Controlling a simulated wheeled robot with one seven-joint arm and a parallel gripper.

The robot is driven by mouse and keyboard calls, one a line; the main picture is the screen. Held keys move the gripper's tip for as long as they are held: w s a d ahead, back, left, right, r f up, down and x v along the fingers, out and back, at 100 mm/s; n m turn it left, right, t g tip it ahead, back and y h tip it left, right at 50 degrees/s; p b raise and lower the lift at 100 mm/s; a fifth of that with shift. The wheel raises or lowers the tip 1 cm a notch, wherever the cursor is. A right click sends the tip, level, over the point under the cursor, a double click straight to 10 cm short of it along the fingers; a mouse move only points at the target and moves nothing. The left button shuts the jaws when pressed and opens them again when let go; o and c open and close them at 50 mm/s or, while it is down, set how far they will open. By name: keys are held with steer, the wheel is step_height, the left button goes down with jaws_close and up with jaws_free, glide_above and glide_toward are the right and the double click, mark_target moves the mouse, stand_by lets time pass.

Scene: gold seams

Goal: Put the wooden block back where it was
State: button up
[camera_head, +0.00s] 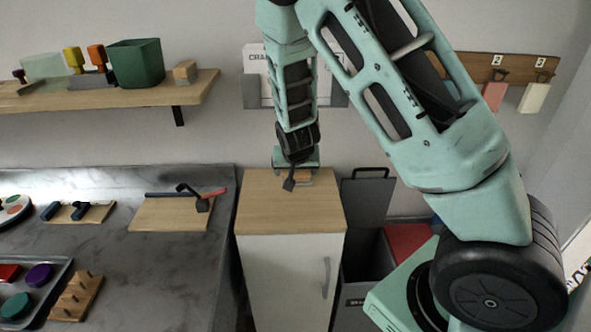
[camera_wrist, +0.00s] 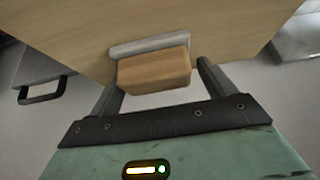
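A light wooden block (camera_wrist: 154,73) shows in the wrist view, lying on the wooden top of a low white cabinet (camera_head: 262,212) against a grey strip (camera_wrist: 148,44). My gripper (camera_wrist: 157,62) has one finger on either side of the block. A small gap shows between the block and the right finger; the left finger is close to it, and I cannot tell whether they touch. In the head view my gripper (camera_head: 292,182) is low over the back of the cabinet top, and the block (camera_head: 304,178) is partly hidden behind it.
A wooden wall shelf (camera_head: 150,94) at left holds a green bin (camera_head: 136,63) and another small wooden block (camera_head: 185,69). A grey counter (camera_head: 110,255) with tools and trays stands left of the cabinet. A dark open bin (camera_head: 366,255) stands right of it. The front of the cabinet top is clear.

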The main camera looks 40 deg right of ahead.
steer(key=shift+s+a+r, duration=0.1)
steer(key=shift+r, duration=0.25)
steer(key=p+v, duration=0.3)
steer(key=v, duration=0.9)
steer(key=s+a+n+g+y, duration=0.25)
steer(key=s+a, duration=0.25)
steer(key=a, duration=0.3)
steer(key=s+a+n+g+y, duration=0.1)
steer(key=s+a+n+y, duration=0.1)
steer(key=s+a+n, duration=0.5)
steer(key=s+a+r+n+g, duration=0.1)
steer(key=s+a+r+n, duration=0.1)
steer(key=s, duration=0.4)
steer(key=s+a+r+n+g, duration=0.1)
steer(key=s+a+r+n, duration=0.2)
steer(key=s+a, duration=0.2)
steer(key=shift+s+a+r, duration=0.2)
steer(key=shift+s+r, duration=0.15)
steer(key=shift+s, duration=0.75)
